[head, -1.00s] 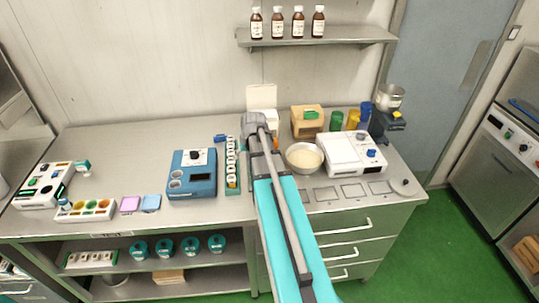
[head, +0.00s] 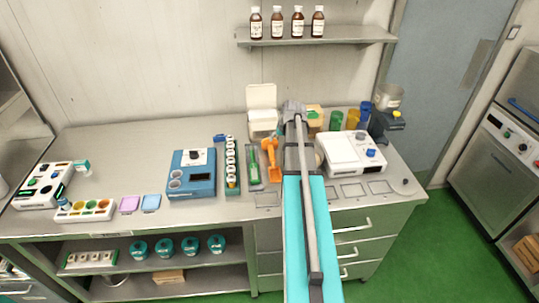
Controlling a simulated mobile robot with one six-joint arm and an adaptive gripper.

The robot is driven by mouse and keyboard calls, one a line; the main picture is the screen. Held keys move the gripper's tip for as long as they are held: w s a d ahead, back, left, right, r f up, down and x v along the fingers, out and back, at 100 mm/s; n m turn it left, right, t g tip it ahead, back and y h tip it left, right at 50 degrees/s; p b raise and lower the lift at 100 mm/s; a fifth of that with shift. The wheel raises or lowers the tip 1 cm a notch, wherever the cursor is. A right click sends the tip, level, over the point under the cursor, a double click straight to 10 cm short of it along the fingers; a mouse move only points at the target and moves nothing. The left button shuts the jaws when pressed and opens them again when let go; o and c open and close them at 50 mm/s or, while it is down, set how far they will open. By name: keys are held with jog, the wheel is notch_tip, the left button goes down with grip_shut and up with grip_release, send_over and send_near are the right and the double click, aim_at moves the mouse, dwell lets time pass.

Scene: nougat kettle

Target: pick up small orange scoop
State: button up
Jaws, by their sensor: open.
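The small orange scoop (head: 271,147) lies on the worktop, left of my arm, in the head view. Its orange body runs toward the front edge beside a green-handled tool (head: 253,161). My gripper (head: 293,110) is at the far end of my arm, behind and to the right of the scoop and apart from it in the picture. Its fingers are mostly hidden by my own wrist and arm. Nothing is seen held in it.
An open white box (head: 262,122) stands behind the scoop. A row of white-capped jars (head: 231,163) and a blue device (head: 192,175) are to the left. A white scale (head: 352,153) is to the right. My arm hides most of the bowl (head: 319,156). The left worktop is partly clear.

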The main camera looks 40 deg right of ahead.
aim_at(272, 153)
jog(key=shift+f, duration=0.15)
jog(key=b+x, duration=0.7)
jog(key=x, duration=0.1)
jog(key=shift+w+f+b, duration=0.15)
jog(key=shift+f+b, duration=0.05)
jog(key=shift+b, duration=0.2)
jog(key=shift+f, duration=0.1)
dwell(0.3)
jog(key=shift+b+x, duration=2.35)
jog(key=shift+x, duration=0.15)
jog(key=shift+f, duration=0.15)
jog(key=shift+c, duration=0.2)
grip_shut()
